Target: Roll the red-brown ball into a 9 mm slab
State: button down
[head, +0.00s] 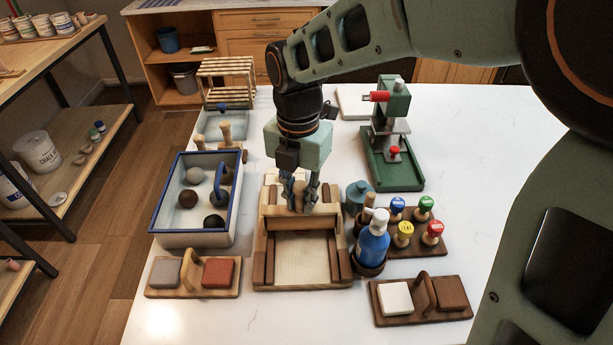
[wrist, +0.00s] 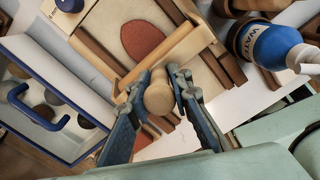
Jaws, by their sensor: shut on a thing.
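A wooden slab roller (head: 262,262) with a pale canvas bed (head: 305,262) stands in the middle of the table. My gripper (head: 303,203) is at its wooden crossbar, and in the wrist view the gripper (wrist: 158,84) is shut on a round wooden knob (wrist: 158,100) by the bar (wrist: 180,58). The red-brown clay (wrist: 142,38) lies on the bed beyond the bar in the wrist view, with a flattened oval outline. The clay is hidden in the head view, and its thickness cannot be judged. The bed on the near side of the bar looks bare.
A blue-rimmed tray (head: 240,215) with several balls stands left. A blue water bottle (head: 372,243) and stamps with coloured tops (head: 403,233) stand close on the right. Blocks on wooden boards (head: 192,292) (head: 421,318) lie in front. A green press (head: 392,172) stands behind right.

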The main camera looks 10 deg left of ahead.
jog(key=shift+f, duration=0.15)
jog(key=shift+w+a+p, duration=0.15)
jog(key=shift+w+p, duration=0.3)
jog(key=shift+w, duration=0.4)
jog(key=shift+a, duration=0.1)
jog(key=shift+w, duration=0.35)
jog(key=shift+w+f, duration=0.1)
jog(key=shift+w, duration=0.05)
jog(key=shift+a+p, duration=0.1)
jog(key=shift+p, duration=0.2)
